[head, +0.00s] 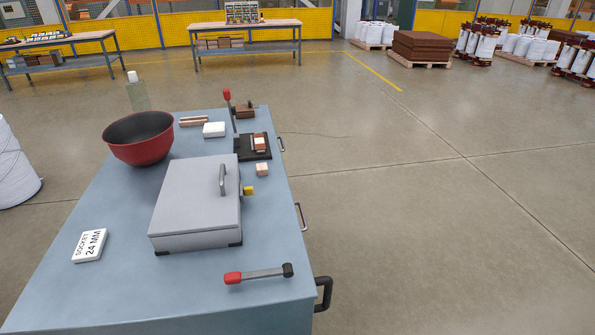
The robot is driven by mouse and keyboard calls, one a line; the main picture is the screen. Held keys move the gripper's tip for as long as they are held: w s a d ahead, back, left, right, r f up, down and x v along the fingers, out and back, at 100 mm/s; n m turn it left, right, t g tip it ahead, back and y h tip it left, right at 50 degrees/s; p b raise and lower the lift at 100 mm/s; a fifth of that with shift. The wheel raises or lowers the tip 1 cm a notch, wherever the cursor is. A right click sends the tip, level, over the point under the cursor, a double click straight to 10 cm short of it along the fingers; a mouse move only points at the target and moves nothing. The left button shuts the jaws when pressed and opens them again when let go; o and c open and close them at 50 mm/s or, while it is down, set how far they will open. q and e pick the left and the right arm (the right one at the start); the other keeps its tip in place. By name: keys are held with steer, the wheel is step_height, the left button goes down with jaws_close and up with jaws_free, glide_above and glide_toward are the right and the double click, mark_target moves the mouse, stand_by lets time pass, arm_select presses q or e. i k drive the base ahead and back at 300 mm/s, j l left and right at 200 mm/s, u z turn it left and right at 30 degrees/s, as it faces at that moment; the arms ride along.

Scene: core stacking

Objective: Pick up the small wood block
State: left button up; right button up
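A small light wood block (262,170) sits on the blue-grey table (115,285), near its right edge. It stands apart from the black fixture (254,154) behind it and the grey lidded box (200,200) to its left. Another small brown and pale piece (259,143) rests on the black fixture. Neither of my grippers is in view.
A red bowl (138,140), clear bottle (137,95), copper rods (194,121) and white box (214,130) stand at the back left. A red-handled lever (258,274) and "SOCKET 24 MM" box (90,246) are in front. Open floor (430,220) lies to the right.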

mark_target(262, 169)
steer(key=l+z, duration=0.3)
steer(key=i+l+z, duration=0.25)
steer(key=l, duration=0.15)
steer(key=l+z, duration=0.3)
steer(key=i+l+u, duration=0.3)
steer(key=i, duration=0.3)
steer(key=i+l+u, duration=0.3)
steer(key=i+l, duration=0.2)
steer(key=i+j+u, duration=0.1)
steer(key=i+u, duration=0.15)
steer(key=u, duration=0.15)
steer(key=i+u, duration=0.25)
steer(key=u, duration=0.2)
steer(key=i+u, duration=0.25)
steer(key=u, duration=0.15)
steer(key=i+l+u, duration=0.15)
steer(key=u, duration=0.3)
steer(key=i, duration=0.05)
